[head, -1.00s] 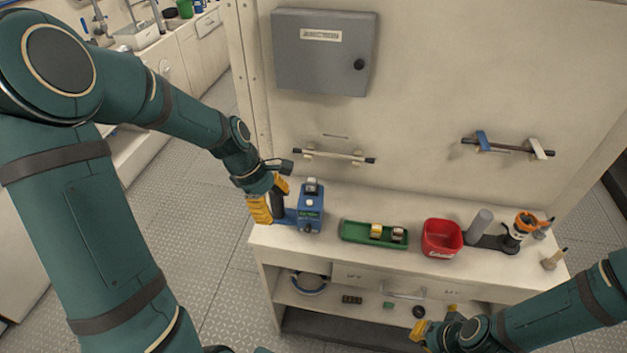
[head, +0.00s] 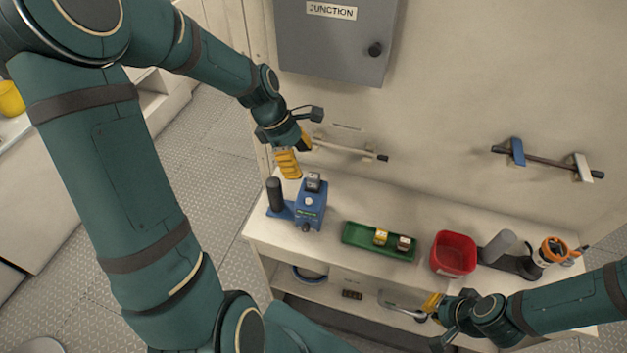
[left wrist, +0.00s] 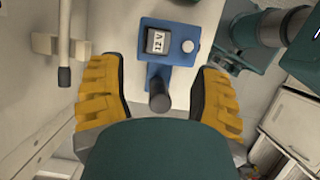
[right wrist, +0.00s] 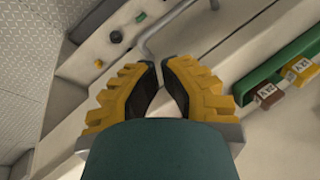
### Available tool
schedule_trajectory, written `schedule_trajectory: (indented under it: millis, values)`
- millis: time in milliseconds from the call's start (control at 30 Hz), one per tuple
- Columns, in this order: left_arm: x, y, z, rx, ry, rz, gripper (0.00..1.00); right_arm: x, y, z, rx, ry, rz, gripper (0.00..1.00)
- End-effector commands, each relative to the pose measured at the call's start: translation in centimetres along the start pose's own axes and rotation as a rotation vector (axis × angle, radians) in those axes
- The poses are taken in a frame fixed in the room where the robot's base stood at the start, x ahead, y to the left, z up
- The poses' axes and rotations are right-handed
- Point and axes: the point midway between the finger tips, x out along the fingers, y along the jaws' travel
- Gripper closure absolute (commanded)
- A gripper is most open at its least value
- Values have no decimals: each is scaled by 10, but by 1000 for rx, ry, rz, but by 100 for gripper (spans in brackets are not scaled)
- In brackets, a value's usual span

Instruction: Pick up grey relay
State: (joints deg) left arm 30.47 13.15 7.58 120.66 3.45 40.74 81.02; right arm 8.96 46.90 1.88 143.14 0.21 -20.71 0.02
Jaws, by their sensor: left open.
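A grey relay (head: 313,182) with a white-framed top sits on the blue tester (head: 309,205) on the bench. In the left wrist view the relay (left wrist: 158,41) reads "12 V", and the tester (left wrist: 180,58) has a round pale button beside it. My left gripper (head: 296,160) is open and empty, above and behind the tester. In its wrist view the tester's dark upright handle (left wrist: 159,98) shows between the fingers, below the relay.
A green tray (head: 353,236) holds a yellow relay (head: 381,236) and a brown relay (head: 404,243). Rails and a junction box (head: 330,45) are on the wall behind.

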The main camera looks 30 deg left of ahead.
Motion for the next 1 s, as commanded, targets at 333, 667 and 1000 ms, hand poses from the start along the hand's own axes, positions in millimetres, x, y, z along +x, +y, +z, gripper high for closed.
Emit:
schedule_trajectory:
  millis: [333, 667, 1000]
  values:
    - [30, 0, 2, 1, -1, -3, 36, 2, 0, 0, 0, 1, 0, 100]
    - [71, 1, 5, 0, 0, -1, 36, 2, 1, 0, 0, 1, 1, 100]
    - [72, 2, 5, 0, 0, 1, 55, 2, 1, 0, 0, 1, 1, 100]
